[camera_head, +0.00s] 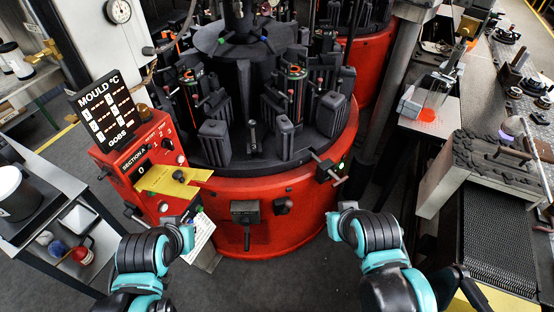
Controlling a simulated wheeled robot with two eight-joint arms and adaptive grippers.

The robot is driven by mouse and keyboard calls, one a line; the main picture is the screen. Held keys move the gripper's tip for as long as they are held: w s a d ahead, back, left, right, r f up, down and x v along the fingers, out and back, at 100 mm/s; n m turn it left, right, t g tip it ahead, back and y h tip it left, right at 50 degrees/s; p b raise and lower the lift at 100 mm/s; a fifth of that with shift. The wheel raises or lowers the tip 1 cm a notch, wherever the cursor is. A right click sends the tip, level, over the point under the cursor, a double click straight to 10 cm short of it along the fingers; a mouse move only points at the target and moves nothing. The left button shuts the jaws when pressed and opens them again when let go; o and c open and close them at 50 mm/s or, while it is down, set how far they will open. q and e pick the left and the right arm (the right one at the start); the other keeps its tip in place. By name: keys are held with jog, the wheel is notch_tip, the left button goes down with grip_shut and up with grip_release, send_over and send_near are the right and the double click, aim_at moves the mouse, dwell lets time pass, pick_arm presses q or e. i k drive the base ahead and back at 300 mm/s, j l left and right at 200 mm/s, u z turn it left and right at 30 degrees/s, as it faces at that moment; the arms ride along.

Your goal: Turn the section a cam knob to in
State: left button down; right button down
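The red control box (124,160) with a "SECTION A" label stands at left of centre, beside the red round mould base (262,225). A black knob (179,175) sits by a yellow plate (172,190) on this box. Another dark knob (283,205) is on the front of the base. Their small markings are unreadable, so I cannot tell which is the cam knob or its setting. My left gripper (188,238) is below the box, apart from the black knob. My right gripper (335,222) is in front of the base, right of the dark knob. The finger openings are unclear.
A black box with a lever (246,212) and a T-handle (330,170) project from the base. A dark table (60,235) with a white container is at the left. A cluttered metal bench (490,110) is at the right. Grey floor lies in front.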

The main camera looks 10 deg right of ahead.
aim_at(105, 172)
jog(key=u, duration=1.3)
